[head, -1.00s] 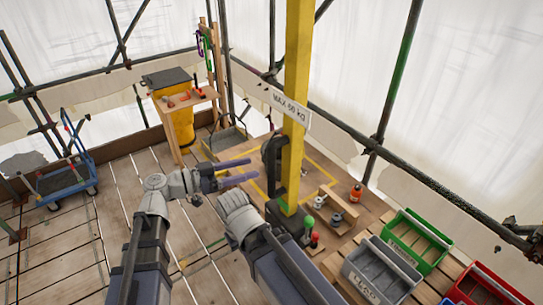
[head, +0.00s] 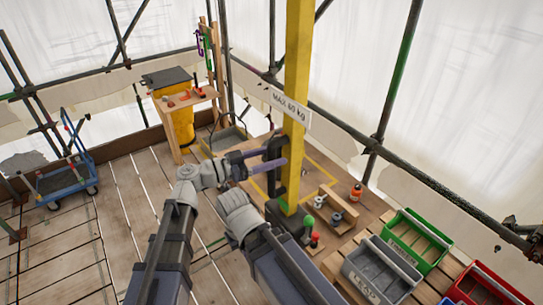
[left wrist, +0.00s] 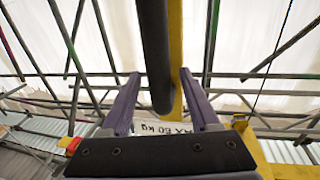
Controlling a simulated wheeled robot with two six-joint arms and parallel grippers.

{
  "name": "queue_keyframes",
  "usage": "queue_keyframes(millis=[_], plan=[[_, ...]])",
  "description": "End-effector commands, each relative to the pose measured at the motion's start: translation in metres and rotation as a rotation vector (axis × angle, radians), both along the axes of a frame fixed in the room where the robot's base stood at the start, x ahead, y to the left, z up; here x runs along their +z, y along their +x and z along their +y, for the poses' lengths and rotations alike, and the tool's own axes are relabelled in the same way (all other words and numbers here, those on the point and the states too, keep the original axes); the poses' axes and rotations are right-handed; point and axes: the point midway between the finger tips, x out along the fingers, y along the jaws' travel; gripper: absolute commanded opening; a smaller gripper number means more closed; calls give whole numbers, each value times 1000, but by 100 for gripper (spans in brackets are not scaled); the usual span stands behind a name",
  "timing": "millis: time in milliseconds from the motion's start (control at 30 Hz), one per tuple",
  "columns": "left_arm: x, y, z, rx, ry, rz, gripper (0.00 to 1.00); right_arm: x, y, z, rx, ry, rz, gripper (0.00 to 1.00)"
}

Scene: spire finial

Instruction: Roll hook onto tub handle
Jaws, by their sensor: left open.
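The grey tub (head: 230,139) with its raised thin handle (head: 215,124) stands on the floor behind my left gripper, near the yellow bin. I cannot make out a hook in either view. My left gripper (head: 276,157) is open at the black upright bar (head: 274,148) on the yellow post (head: 296,90). In the left wrist view, the black bar (left wrist: 155,50) passes between the two purple fingers of my left gripper (left wrist: 161,78), with gaps on both sides. My right gripper's fingers are not seen.
Grey (head: 375,268) and green (head: 415,243) crates are at lower right. A blue trolley (head: 68,180) is at left. The floor at left is open.

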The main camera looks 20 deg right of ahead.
Motion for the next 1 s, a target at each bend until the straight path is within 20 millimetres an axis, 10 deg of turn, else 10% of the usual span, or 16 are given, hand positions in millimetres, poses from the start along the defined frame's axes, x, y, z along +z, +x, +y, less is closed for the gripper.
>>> queue_keyframes(millis=[233,800,1000], plan=[[0,0,-1,1,0,0,62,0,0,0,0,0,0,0],[0,0,0,0,0,0,0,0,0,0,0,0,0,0],[0,0,0,0,0,0,0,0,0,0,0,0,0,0]])
